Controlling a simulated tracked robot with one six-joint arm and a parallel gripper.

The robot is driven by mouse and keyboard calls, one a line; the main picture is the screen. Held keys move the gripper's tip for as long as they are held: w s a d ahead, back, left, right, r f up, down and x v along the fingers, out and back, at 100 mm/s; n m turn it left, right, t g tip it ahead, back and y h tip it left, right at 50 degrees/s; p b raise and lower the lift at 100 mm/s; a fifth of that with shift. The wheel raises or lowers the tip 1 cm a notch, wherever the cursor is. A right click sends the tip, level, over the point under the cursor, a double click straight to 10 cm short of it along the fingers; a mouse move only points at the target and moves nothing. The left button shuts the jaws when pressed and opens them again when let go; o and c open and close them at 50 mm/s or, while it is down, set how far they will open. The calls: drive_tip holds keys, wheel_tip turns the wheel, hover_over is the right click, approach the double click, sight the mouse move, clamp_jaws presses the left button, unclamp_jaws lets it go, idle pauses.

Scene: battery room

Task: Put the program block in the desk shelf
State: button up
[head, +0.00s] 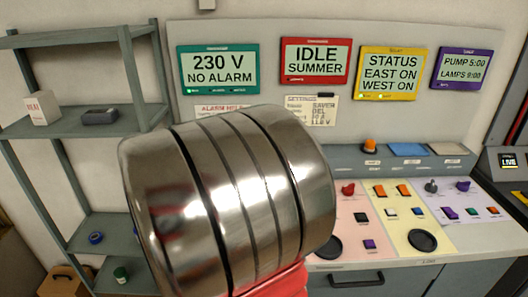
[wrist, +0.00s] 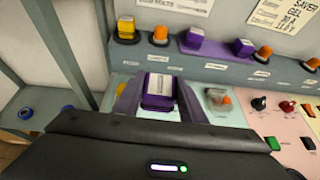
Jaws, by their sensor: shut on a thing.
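In the wrist view my gripper (wrist: 159,98) is shut on a purple block with a pale label on top (wrist: 160,88), which I take to be the program block. It is over the left part of the control desk, in front of the desk shelf (wrist: 195,68). I cannot tell its exact height above the desk. The desk shelf is the raised grey ledge along the desk's back and also shows in the head view (head: 345,160). In the head view my arm hides the gripper and the block.
A yellow block (wrist: 126,30), an orange knob (wrist: 160,35) and purple blocks (wrist: 194,36) stand along the ledge. Knobs and switches (wrist: 258,103) cover the desk top. A grey rack (head: 85,130) stands at the left. Display screens (head: 316,62) hang behind the desk.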

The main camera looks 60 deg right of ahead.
drive_tip(key=s+d+r+m+g, duration=0.2)
drive_tip(key=s+d, duration=0.3)
drive_tip(key=s, duration=0.2)
drive_tip(key=s+d+r+m+g, duration=0.2)
drive_tip(key=s+d, duration=0.4)
drive_tip(key=s, duration=0.2)
drive_tip(key=shift+s+r+h, duration=0.25)
drive_tip(key=shift+r+h, duration=0.1)
drive_tip(key=shift+h, duration=0.05)
drive_tip(key=shift+d, duration=0.15)
drive_tip(key=shift+w+d+f, duration=0.5)
drive_tip(key=shift+w+d, duration=1)
drive_tip(key=shift+d, duration=1.4)
drive_tip(key=shift+w+d+f, duration=0.55)
drive_tip(key=shift+w+d, duration=0.9)
drive_tip(key=shift+d, duration=1.45)
drive_tip(key=shift+w+d+f, duration=0.5)
drive_tip(key=shift+w+d, duration=1)
drive_tip(key=shift+d, duration=1.4)
wheel_tip(320, 180, down, 3)
drive_tip(key=shift+r, duration=0.15)
drive_tip(key=shift+w+d+f, duration=0.1)
drive_tip(key=shift+d+f, duration=0.05)
drive_tip(key=shift+f, duration=0.45)
